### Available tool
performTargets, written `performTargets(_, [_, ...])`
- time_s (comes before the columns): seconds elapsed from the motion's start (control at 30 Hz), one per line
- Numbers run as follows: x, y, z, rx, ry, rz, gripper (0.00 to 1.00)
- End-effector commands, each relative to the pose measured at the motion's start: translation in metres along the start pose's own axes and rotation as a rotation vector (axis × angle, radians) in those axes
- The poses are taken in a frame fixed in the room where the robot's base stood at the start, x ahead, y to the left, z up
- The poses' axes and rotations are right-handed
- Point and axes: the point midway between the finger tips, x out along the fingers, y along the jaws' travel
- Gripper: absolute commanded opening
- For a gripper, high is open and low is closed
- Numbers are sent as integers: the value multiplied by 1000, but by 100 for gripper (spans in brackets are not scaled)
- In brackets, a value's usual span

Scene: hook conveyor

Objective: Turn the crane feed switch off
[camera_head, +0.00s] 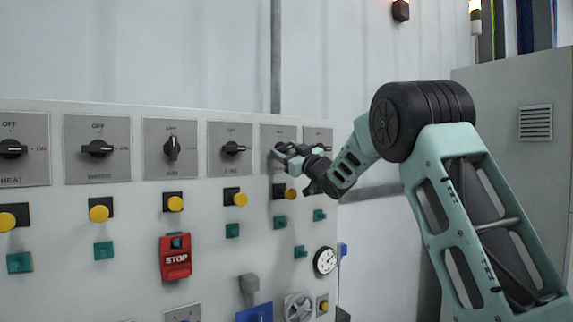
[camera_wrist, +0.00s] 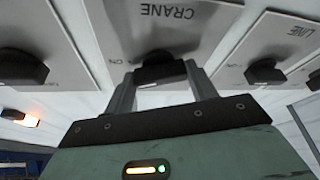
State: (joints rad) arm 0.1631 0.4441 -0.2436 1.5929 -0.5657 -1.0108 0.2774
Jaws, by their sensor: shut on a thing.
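The crane feed switch is a black rotary knob (camera_wrist: 160,70) on a grey plate labelled CRANE (camera_wrist: 180,28), seen upside down in the wrist view. The word ON is partly visible beside the knob. My gripper (camera_wrist: 161,84) has one finger on each side of the knob and is shut on it. In the head view my gripper (camera_head: 284,154) is at the fifth plate (camera_head: 278,132) from the left, and it hides most of that knob. The exact angle of the knob is hard to tell.
Similar knobs stand on both sides, including one on a plate labelled LINE (camera_wrist: 264,72) and a vertical one (camera_head: 173,148) further left. Yellow buttons (camera_head: 240,199), a red STOP box (camera_head: 175,258) and a round gauge (camera_head: 325,261) sit lower on the panel.

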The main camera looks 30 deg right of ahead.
Motion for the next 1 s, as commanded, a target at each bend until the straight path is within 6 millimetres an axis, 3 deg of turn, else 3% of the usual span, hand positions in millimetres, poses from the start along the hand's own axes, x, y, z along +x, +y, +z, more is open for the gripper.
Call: performTargets(1.0, [2, 6, -4, -880, 0, -364, 34])
